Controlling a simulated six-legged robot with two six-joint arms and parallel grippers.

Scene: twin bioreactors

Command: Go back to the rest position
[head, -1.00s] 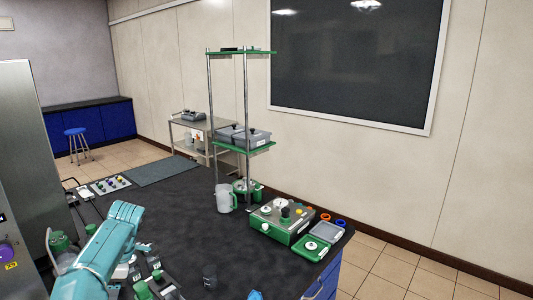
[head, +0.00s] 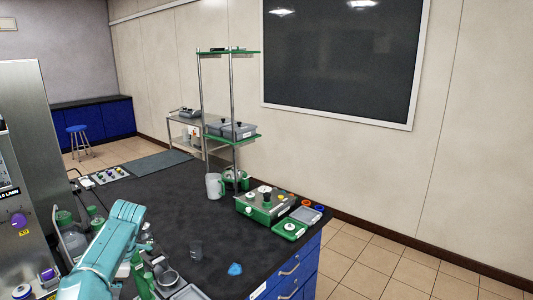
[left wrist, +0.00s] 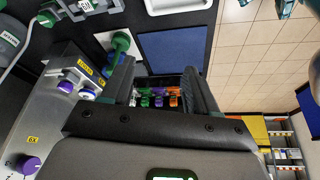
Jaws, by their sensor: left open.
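My left arm (head: 108,245) is teal and comes in from the lower left of the head view, bent beside the bench's left part. Its gripper is not visible there. In the left wrist view my left gripper (left wrist: 158,66) has its two dark fingers apart, with nothing held between them. Beyond the fingers are a blue panel and several small coloured items (left wrist: 158,98). My right gripper is in neither view.
The dark bench (head: 165,215) has clear room in its middle. A steel machine (head: 25,140) and green-capped bottles (head: 70,235) stand near my left arm. A green-and-grey device (head: 265,204), a jug (head: 214,186) and a shelf rack (head: 232,138) stand at the right and back.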

